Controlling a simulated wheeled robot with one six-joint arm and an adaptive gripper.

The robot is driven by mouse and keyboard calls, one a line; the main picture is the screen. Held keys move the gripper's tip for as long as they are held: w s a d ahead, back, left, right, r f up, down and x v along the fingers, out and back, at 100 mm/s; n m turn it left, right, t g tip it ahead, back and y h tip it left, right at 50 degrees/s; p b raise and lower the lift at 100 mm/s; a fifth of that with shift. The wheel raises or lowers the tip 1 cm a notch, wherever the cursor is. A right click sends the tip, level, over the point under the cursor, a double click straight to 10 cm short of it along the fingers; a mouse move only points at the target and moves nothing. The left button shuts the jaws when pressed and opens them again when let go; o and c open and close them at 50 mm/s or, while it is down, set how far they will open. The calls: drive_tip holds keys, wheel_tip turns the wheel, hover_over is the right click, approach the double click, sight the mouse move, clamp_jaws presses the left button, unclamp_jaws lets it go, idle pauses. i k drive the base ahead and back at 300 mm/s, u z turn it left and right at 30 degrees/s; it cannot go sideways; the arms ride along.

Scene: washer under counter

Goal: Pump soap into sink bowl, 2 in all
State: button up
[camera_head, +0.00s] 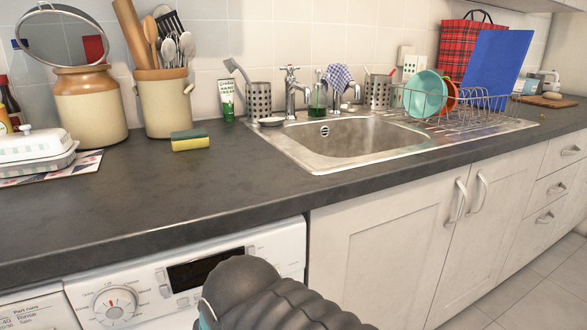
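The sink bowl (350,137) is a steel basin set into the dark counter, and it looks empty. A small bottle with green liquid (317,103), which looks like the soap pump, stands upright on the sink's back edge between two taps. Its top is small and hard to make out against the tiles. A dark, ribbed part of my arm shows at the bottom of the view, in front of the washer. My gripper is not in view.
Two chrome taps (291,92) flank the bottle, the right one with a checked cloth (339,77) over it. A steel utensil cup (259,99) and a green tube (226,99) stand to the left. A dish rack (470,112) fills the right. The left front counter (160,195) is clear.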

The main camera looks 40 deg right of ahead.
sight(317, 71)
drive_tip(key=u, duration=2.2)
drive_tip(key=k, duration=2.05)
drive_tip(key=z, duration=2.1)
drive_tip(key=i, duration=0.5)
drive_tip(key=z, duration=0.1)
